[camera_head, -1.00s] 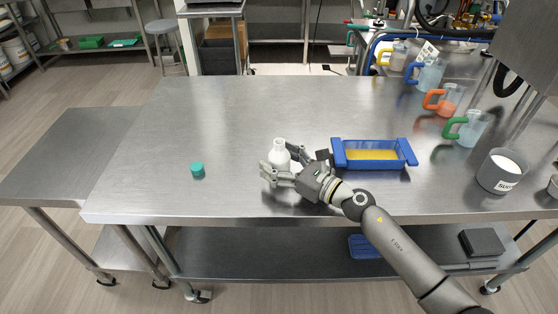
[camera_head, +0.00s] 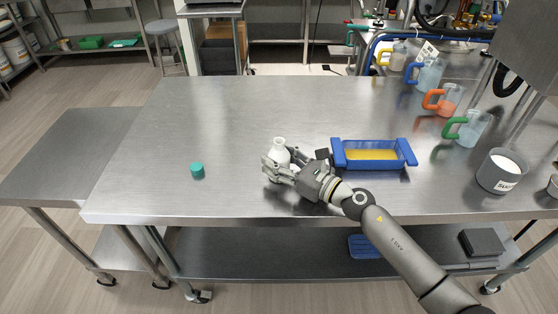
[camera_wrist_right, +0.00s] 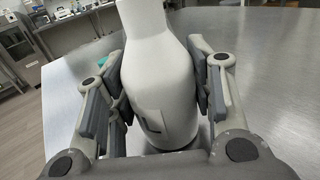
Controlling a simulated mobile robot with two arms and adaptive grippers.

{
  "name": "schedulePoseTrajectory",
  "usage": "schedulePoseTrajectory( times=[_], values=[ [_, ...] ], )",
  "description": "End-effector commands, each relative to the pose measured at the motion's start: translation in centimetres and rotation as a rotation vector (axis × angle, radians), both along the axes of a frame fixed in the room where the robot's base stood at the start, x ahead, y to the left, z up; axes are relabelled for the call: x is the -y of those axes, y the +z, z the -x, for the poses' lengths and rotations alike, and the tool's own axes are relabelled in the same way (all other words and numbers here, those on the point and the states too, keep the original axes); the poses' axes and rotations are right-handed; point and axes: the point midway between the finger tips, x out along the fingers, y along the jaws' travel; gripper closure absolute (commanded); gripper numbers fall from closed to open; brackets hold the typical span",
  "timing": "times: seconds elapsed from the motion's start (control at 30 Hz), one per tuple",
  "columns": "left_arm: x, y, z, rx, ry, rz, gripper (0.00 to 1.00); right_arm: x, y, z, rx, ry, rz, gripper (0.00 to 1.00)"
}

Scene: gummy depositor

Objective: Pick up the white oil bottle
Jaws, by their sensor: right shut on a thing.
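The white oil bottle (camera_head: 279,146) stands upright on the steel table, left of the blue tray. In the right wrist view the bottle (camera_wrist_right: 158,75) fills the middle, with a finger pad against each side. My right gripper (camera_head: 278,168) is shut on the bottle's body; it also shows in the right wrist view (camera_wrist_right: 165,100). The bottle's lower part is partly hidden by the fingers in the head view. A teal cap (camera_head: 197,170) lies on the table to the left, apart from the bottle. My left gripper is not in view.
A blue tray (camera_head: 340,163) with yellow contents is just right of the gripper.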

Motion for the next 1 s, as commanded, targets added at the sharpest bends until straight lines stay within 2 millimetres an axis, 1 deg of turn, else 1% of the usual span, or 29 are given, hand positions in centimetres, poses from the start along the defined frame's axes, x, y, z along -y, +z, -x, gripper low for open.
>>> schedulePoseTrajectory(
  times=[0.13, 0.23, 0.27, 0.4, 0.6, 0.8, 1.0],
  values=[
    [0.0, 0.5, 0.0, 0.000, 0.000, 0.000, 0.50, 0.1, 1.5, 0.0, 0.005, 0.001, 0.002, 0.80],
    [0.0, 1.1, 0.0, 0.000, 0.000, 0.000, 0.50, 0.1, 3.3, -0.1, 0.007, 0.001, 0.003, 0.80],
    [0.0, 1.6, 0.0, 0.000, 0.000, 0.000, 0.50, 0.0, 3.9, 0.3, 0.006, 0.002, 0.004, 0.80],
    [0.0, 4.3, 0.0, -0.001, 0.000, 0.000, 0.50, -0.2, 6.7, 2.5, 0.003, 0.003, 0.004, 0.80],
    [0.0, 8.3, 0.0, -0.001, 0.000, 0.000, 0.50, -0.5, 10.1, 5.2, 0.001, 0.002, 0.000, 0.80],
    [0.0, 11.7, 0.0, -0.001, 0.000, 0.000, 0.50, -0.9, 11.3, 8.9, -0.003, 0.002, -0.001, 0.80],
    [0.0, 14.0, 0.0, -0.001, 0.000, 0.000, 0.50, -1.3, 12.4, 11.7, -0.002, 0.001, -0.003, 0.80]
  ],
)
